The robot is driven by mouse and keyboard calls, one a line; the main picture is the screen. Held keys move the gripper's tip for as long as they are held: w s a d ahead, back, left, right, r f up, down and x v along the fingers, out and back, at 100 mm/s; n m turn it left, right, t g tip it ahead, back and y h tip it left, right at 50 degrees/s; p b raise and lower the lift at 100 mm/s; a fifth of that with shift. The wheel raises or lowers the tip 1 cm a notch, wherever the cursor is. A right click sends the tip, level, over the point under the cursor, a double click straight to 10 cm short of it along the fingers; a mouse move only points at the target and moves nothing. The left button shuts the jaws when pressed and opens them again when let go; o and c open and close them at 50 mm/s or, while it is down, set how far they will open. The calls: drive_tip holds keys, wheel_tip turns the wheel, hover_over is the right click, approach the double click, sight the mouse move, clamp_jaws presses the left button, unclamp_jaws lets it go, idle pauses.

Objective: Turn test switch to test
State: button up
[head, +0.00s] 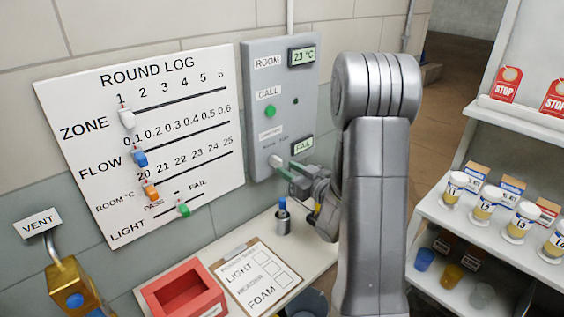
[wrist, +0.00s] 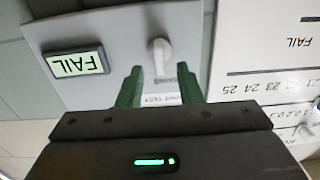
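The test switch is a pale knob (head: 276,161) low on the grey wall panel (head: 260,215). In the wrist view, which is upside down, the knob (wrist: 158,56) shows as an upright lever, its lower end in line with the gap between my green fingertips. My gripper (head: 292,178) points at the panel from the right. In the wrist view my gripper (wrist: 160,70) is open, with a clear gap on both sides of the knob and nothing held. A small display reading FAIL (head: 302,145) sits beside the switch. The label by the knob is partly hidden by my fingers.
The panel also bears a green call button (head: 270,110) and a 23 °C display (head: 302,56). A round log board (head: 215,75) hangs left. A red tray (head: 185,293), a clipboard (head: 232,255) and a pen cup (head: 283,225) lie on the shelf below. Shelves (head: 440,215) stand right.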

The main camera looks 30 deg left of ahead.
sight(281, 165)
drive_tip(key=shift+p+x, duration=0.3)
drive_tip(key=shift+x, duration=1.5)
clamp_jaws()
